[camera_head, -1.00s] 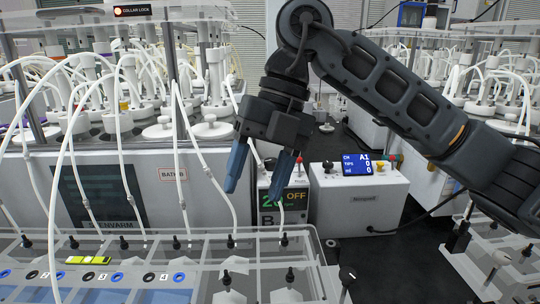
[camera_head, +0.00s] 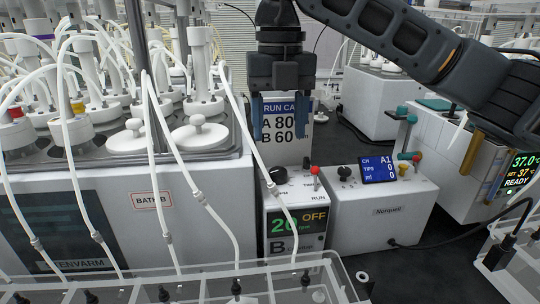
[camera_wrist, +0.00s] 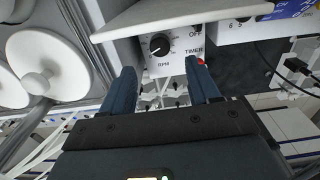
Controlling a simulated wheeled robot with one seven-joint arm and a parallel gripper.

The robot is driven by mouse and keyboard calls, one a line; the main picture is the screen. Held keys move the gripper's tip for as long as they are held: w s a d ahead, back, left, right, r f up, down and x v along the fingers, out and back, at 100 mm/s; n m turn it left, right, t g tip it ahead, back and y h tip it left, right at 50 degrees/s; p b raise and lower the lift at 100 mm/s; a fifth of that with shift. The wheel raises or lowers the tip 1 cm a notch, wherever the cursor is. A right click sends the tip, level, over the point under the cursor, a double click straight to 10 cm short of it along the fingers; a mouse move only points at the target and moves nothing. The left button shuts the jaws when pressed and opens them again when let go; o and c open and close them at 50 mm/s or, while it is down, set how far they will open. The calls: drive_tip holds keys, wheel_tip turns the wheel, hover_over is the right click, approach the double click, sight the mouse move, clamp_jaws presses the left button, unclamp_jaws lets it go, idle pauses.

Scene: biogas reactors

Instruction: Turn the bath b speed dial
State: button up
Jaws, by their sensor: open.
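The bath b speed dial, a black knob (camera_head: 278,174), sits on top of a white control box (camera_head: 268,212) beside the bath labelled BATH B (camera_head: 152,200). The box's display (camera_head: 298,222) reads 20 and OFF, with a B below. In the wrist view the dial (camera_wrist: 160,44) shows a white pointer line and a scale marked RPM. My gripper (camera_head: 279,138) points down above the dial, its blue fingers open and empty. In the wrist view my gripper (camera_wrist: 160,68) has its fingers apart either side of the dial's line, not touching it.
A red-tipped toggle (camera_head: 315,171) stands just right of the dial. A run card (camera_head: 284,146) behind my gripper reads A 80, B 60. White tubes (camera_head: 240,130) hang at the left.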

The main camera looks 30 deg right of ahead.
sight(279, 170)
drive_tip(key=shift+f+p, duration=0.3)
drive_tip(key=shift+f, duration=3.55)
drive_tip(key=shift+c, duration=0.3)
drive_tip(key=c, duration=1)
drive_tip(key=shift+f+n+b, duration=0.2)
drive_tip(key=shift+n+b, duration=0.6)
drive_tip(key=shift+b, duration=0.35)
drive_tip(key=n+b, duration=0.2)
drive_tip(key=shift+r+n, duration=0.1)
drive_tip(key=shift+n, duration=0.2)
drive_tip(key=shift+r+n, duration=0.15)
drive_tip(key=shift+n, duration=0.15)
drive_tip(key=o, duration=1.1)
drive_tip(key=shift+c, duration=0.2)
